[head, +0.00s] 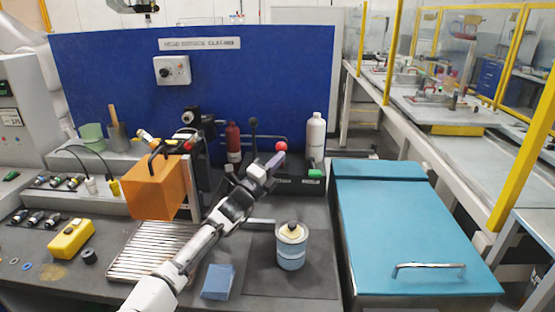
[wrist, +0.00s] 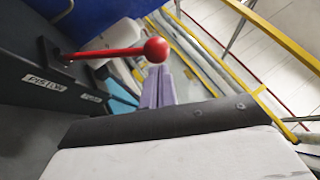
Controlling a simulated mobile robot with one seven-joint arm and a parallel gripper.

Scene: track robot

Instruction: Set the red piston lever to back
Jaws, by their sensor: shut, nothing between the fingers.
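The red piston lever, a red rod with a ball knob, shows large in the wrist view (wrist: 156,49). Its rod runs left to a dark block with a label reading "PISTON" (wrist: 44,83). In the head view the red knob (head: 281,146) sits just above my gripper (head: 277,160). My gripper's purple fingers are shut and empty; in the wrist view they (wrist: 157,86) point up just below the knob. I cannot tell whether they touch it. The lever's base is partly hidden behind my gripper in the head view.
A black-knobbed lever (head: 253,124) stands left of the red one. A white bottle (head: 315,138) and a green knob (head: 315,173) are to the right. A dark red bottle (head: 233,140) and an orange box (head: 155,188) are left. A blue-white can (head: 291,250) stands in front.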

